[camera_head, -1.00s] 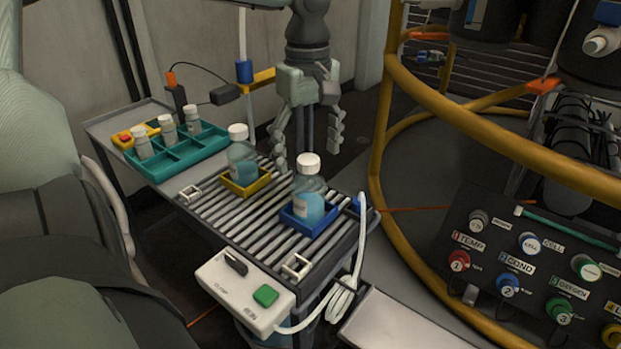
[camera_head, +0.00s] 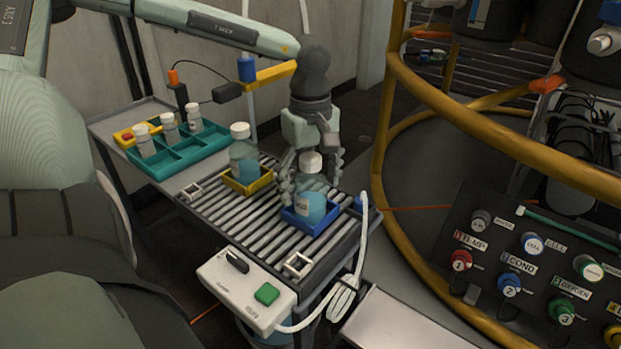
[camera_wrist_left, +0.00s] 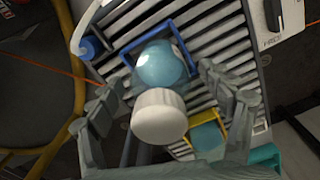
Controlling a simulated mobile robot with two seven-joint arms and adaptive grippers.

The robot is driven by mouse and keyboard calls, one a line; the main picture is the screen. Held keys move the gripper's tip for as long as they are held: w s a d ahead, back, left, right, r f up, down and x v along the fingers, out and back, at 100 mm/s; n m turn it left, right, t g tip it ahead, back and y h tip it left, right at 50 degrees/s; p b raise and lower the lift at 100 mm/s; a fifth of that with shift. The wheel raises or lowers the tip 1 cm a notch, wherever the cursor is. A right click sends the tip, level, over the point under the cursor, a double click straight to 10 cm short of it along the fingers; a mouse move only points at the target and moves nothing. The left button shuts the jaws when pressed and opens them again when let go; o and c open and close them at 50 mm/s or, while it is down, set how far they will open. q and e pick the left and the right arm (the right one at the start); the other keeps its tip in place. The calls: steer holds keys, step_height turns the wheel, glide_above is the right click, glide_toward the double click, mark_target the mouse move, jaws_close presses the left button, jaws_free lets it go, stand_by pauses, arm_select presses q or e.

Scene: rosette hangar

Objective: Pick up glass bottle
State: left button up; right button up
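A glass bottle (camera_head: 312,206) with a white cap and blue liquid stands in a blue square holder (camera_head: 318,228) on the slatted rack. My left gripper (camera_head: 311,184) is over this bottle with its fingers on either side. In the left wrist view the bottle (camera_wrist_left: 160,65) and its cap (camera_wrist_left: 159,116) lie between the open fingers (camera_wrist_left: 162,90), with gaps on both sides. A second similar bottle (camera_head: 243,162) stands in a yellow holder (camera_head: 248,186), to the left of the gripper. My right gripper is not in view.
A teal tray (camera_head: 187,155) with several small white-capped vials stands at the back left. A white box with a green button (camera_head: 243,291) and a white cable (camera_head: 364,235) hang at the front edge. A yellow tubular frame (camera_head: 376,150) rises to the right.

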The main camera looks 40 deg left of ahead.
arm_select(q)
steer(key=c, duration=1.4)
steer(key=shift+r, duration=0.1)
